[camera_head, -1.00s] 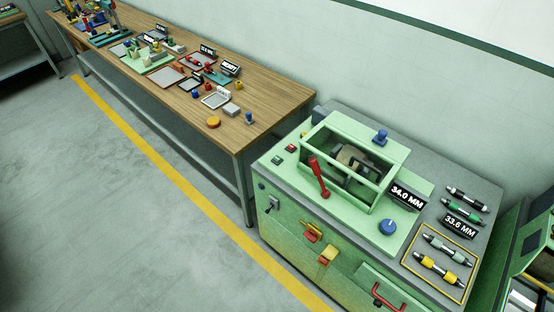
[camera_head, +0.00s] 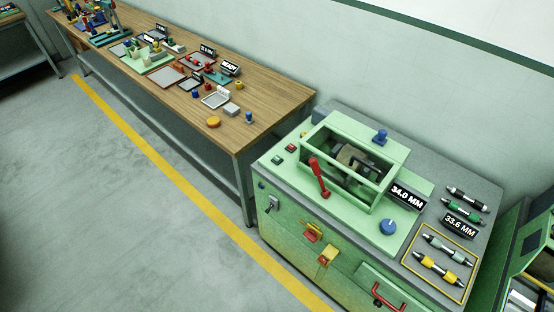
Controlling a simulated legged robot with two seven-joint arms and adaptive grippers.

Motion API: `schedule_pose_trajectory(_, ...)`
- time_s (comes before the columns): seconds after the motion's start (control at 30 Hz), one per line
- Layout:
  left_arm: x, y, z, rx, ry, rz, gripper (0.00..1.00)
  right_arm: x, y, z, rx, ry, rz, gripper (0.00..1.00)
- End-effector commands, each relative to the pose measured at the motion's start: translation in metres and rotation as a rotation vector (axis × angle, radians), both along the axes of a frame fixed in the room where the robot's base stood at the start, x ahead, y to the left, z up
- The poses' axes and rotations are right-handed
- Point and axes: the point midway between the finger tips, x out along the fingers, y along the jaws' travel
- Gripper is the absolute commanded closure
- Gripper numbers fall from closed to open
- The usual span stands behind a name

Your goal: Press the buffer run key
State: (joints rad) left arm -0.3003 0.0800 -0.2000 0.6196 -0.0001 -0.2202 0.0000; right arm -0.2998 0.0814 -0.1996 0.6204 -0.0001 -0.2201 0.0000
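The green bench machine (camera_head: 335,230) with a framed guard (camera_head: 392,172) stands at the right; a drum or wheel (camera_head: 352,157) shows inside the guard. On its left top edge are a small green key (camera_head: 277,160) and a small red key (camera_head: 291,148). No label on either key is readable, so I cannot tell which is the run key. A red lever (camera_head: 320,178) stands at the guard's front, and a blue knob (camera_head: 388,227) sits to the right. Neither of my grippers is in view.
Black signs read 34.0 MM (camera_head: 408,197) and 33.6 MM (camera_head: 461,225). Several spindle-like parts lie at right, two inside a yellow-edged tray (camera_head: 404,262). A wooden bench (camera_head: 282,96) with small fixtures stands left. The grey floor (camera_head: 110,220) is clear beyond a yellow line (camera_head: 180,184).

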Motion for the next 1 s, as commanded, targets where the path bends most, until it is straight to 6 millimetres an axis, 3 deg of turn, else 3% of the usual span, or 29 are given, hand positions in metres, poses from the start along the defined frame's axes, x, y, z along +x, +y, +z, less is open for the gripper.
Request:
schedule_pose_trajectory(0.23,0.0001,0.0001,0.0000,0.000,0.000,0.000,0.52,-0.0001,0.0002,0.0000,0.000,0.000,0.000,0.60)
schedule_pose_trajectory(0.4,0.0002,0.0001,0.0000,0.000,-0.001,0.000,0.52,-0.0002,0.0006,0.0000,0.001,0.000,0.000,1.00)
schedule_pose_trajectory(1.0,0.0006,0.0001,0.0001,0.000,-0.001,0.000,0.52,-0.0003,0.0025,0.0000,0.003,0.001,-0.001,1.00)
